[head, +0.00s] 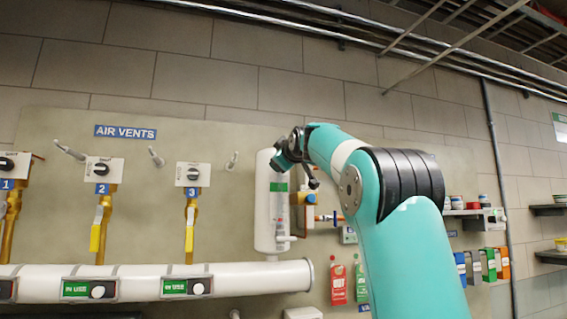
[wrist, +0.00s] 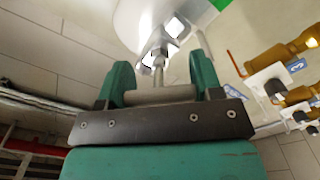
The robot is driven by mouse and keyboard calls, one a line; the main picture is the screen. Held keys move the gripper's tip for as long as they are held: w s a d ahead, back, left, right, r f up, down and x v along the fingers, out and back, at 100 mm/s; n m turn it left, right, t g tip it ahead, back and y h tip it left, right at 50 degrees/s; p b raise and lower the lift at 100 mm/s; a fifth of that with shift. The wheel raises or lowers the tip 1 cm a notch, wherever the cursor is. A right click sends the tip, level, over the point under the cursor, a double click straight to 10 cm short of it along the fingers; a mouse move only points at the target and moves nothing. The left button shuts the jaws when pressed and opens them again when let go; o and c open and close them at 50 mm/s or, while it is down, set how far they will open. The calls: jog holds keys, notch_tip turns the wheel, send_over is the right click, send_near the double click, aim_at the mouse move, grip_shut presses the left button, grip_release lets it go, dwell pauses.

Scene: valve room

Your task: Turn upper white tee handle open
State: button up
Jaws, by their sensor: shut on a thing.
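The upper white tee handle shows in the wrist view as a pale crossbar (wrist: 160,95) on a thin stem, lying between the two green fingers of my gripper (wrist: 162,70). My gripper is shut on this crossbar. The stem runs up to a shiny fitting (wrist: 160,42) under a white vessel (wrist: 140,15). In the head view my gripper (head: 284,158) is at the upper right of the white vessel (head: 263,215), and it hides the upper handle there. A lower white fitting (head: 285,238) shows at the vessel's lower right.
Brass valves with white plates (head: 103,170) stand left under an "AIR VENTS" sign (head: 125,132). A white pipe (head: 240,278) runs along below.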

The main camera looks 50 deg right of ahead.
jog(key=n+b, duration=0.1)
jog(key=n, duration=0.3)
jog(key=shift+f+n, duration=0.15)
jog(key=shift+n, duration=0.15)
jog(key=shift+a+n+b, duration=0.1)
jog(key=shift+n+b, duration=0.25)
jog(key=shift+n, duration=1.85)
jog(key=o, duration=0.9)
jog(key=shift+b+v, duration=3.9)
jog(key=shift+v, duration=4.8)
